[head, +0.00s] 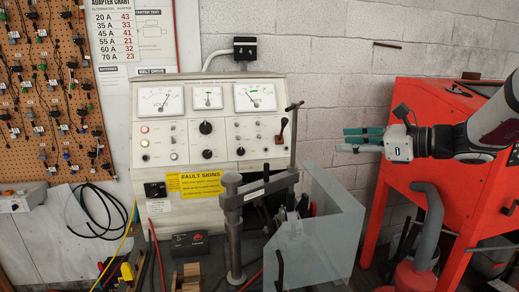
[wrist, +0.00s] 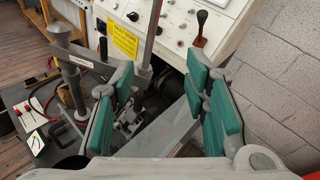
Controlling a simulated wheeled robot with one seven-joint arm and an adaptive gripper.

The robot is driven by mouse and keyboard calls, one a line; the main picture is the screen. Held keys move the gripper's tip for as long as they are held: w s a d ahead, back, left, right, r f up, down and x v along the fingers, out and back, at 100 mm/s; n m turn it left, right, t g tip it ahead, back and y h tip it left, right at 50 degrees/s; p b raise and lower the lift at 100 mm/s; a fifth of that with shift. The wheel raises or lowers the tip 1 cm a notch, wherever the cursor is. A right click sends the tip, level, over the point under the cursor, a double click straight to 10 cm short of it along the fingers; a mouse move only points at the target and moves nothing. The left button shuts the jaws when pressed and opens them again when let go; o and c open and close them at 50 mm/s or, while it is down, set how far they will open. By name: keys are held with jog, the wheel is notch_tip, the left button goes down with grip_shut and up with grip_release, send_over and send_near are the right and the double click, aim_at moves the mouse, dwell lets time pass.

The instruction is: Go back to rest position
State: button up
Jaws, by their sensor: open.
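My gripper (head: 362,139) is at the right of the head view, held level in the air and pointing left. It is in front of the red cabinet and to the right of the test bench. In the wrist view my gripper (wrist: 165,108) shows green-padded fingers spread wide with nothing between them. Beyond the fingers lie the clear guard and the bench clamp area, some distance away. My arm (head: 485,125) reaches in from the right edge.
The test bench panel (head: 210,120) with dials stands at centre. A clear guard (head: 325,225) and a metal clamp post (head: 233,225) stand before it. The red cabinet (head: 425,185) is at right, with a grey hose (head: 428,215) low in front. A pegboard (head: 45,90) hangs at left.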

jog(key=s+a+f+n+g+h, duration=0.1)
jog(key=s+a+n+g+h, duration=0.1)
jog(key=s+a+n, duration=0.3)
jog(key=s+a+f+n+g+h, duration=0.1)
jog(key=s+a+n+g, duration=0.15)
jog(key=s, duration=0.55)
jog(key=s+a+f+n+g+h, duration=0.1)
jog(key=s+a+n+g+h, duration=0.1)
jog(key=s+n, duration=0.3)
jog(key=s+d+f+n+t+h, duration=0.1)
jog(key=s+d+f+n+h, duration=0.1)
jog(key=s+n, duration=0.3)
jog(key=s+d+f+n+h, duration=0.2)
jog(key=s+d+n+h, duration=0.2)
jog(key=s, duration=0.7)
jog(key=shift+d+f+n+t+h, duration=0.3)
jog(key=shift+n+t+h, duration=0.1)
jog(key=shift+n, duration=0.65)
